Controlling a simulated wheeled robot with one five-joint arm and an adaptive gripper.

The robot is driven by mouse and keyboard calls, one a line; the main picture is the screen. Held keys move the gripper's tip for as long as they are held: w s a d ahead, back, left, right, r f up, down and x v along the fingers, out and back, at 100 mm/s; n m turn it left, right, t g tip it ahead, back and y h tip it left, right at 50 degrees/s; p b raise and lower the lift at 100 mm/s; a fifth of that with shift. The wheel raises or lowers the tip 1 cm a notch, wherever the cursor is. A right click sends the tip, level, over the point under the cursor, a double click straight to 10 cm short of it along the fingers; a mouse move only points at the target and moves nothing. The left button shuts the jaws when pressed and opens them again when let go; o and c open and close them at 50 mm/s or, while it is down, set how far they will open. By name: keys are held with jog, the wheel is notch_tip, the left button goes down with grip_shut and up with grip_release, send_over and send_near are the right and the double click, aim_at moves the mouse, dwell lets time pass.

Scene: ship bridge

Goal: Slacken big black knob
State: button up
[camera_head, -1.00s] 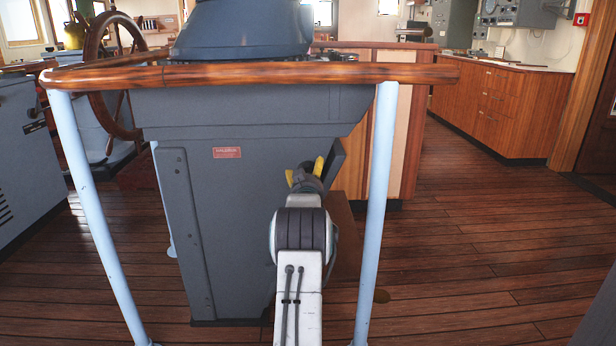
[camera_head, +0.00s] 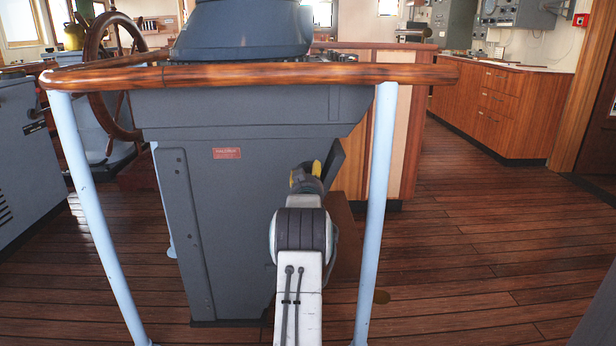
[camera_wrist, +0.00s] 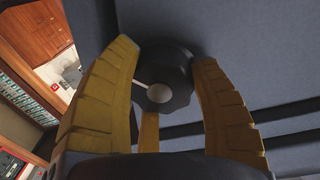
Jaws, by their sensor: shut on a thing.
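The big black knob (camera_wrist: 177,66) shows in the wrist view, mounted on the grey console face, with a light round disc and a thin pale line at its centre. My gripper (camera_wrist: 165,65) has its two yellow fingers on either side of the knob, shut on it. In the head view, my gripper (camera_head: 306,174) is small and turned against the right side of the grey console (camera_head: 235,220); the knob itself is hidden there.
A wooden rail (camera_head: 250,76) on pale blue posts (camera_head: 375,200) runs in front of the console, and my arm reaches between the posts. A ship's wheel (camera_head: 95,80) stands at the left. The wooden floor (camera_head: 460,250) at the right is clear.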

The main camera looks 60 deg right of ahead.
jog(key=shift+f+n, duration=0.15)
jog(key=shift+n, duration=0.25)
jog(key=n, duration=0.3)
jog(key=shift+f, duration=0.1)
jog(key=shift+w+n, duration=0.1)
jog(key=shift+n, duration=1.8)
jog(key=shift+a+f, duration=0.1)
jog(key=o, duration=1.2)
jog(key=shift+r, duration=0.2)
